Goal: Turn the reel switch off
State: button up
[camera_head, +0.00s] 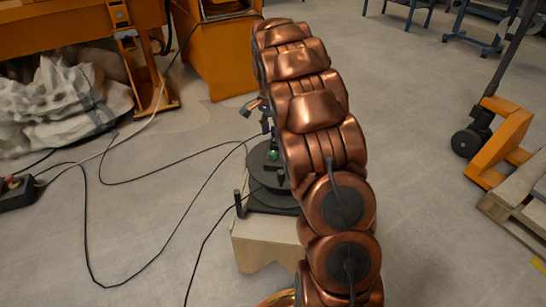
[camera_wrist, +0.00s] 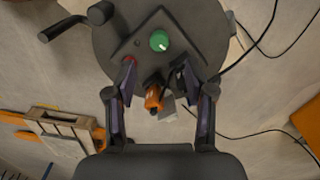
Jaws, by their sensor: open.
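The reel is a dark round drum (camera_head: 258,165) on a black stand atop a light wooden block (camera_head: 258,248), partly hidden behind my copper-coloured arm. The wrist view shows its dark face (camera_wrist: 112,42) from close up. A green round knob (camera_wrist: 159,41) with a small white mark sits on a dark square plate there; it also shows as a green spot in the head view (camera_head: 273,155). A small red part (camera_wrist: 129,61) and an orange plug-like piece (camera_wrist: 153,98) are near it. My gripper (camera_wrist: 156,74) is open, its fingertips below the knob in the picture, with the orange piece between the fingers.
Black cables (camera_head: 150,180) run over the floor left of the reel. A dark control box (camera_head: 16,192) lies at the far left. An orange machine (camera_head: 215,55) stands behind, and an orange pallet truck (camera_head: 500,140) stands at right. Grey floor between them is open.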

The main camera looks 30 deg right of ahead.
aim_at(273, 153)
jog(key=f+b, duration=0.1)
jog(key=f, duration=0.2)
jog(key=f+b, duration=0.1)
jog(key=f, duration=0.3)
jog(key=shift+s+f, duration=0.2)
jog(key=shift+f, duration=0.1)
grip_shut()
